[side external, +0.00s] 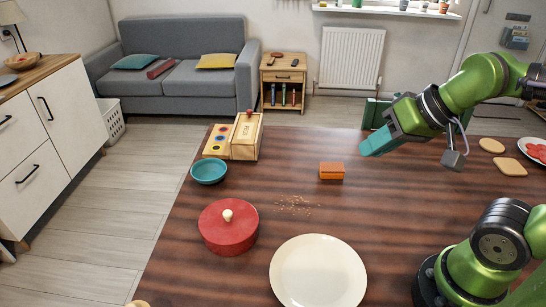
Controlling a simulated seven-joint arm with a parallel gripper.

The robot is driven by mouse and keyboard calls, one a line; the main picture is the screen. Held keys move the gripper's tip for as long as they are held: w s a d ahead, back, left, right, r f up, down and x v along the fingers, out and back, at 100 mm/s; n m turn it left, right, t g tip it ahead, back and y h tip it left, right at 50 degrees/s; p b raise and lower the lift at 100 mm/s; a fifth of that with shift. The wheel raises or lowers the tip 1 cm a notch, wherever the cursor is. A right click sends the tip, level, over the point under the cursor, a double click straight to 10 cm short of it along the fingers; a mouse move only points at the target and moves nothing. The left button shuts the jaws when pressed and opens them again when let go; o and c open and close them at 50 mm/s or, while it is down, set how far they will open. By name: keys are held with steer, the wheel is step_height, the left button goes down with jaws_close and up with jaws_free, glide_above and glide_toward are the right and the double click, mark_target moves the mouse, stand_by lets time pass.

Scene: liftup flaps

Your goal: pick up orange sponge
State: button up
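The orange sponge (332,171) is a small block with an orange top and a darker front. It lies flat on the dark wooden table, right of the picture's middle. My gripper (366,147) has teal fingers and is above the table, to the right of the sponge and higher in the picture. It points left and downward and is apart from the sponge. From this side the fingers overlap, so I cannot see whether there is a gap between them. Nothing visible hangs from the gripper.
Crumbs (296,204) lie left of the sponge. A red lidded pot (228,233), a teal bowl (209,170) and a wooden box (246,136) stand at the left. A white plate (318,276) is at the front. Bread slices (509,167) lie at the right. Table around the sponge is clear.

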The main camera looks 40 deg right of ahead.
steer(key=o, duration=1.1)
steer(key=shift+c, duration=0.2)
steer(key=shift+f, duration=0.1)
steer(key=n+g+h, duration=0.2)
steer(key=n+g, duration=0.5)
steer(key=n, duration=0.7)
glide_above(332, 167)
step_height(332, 167, down, 8)
step_height(332, 167, down, 16)
steer(key=shift+d+r, duration=0.1)
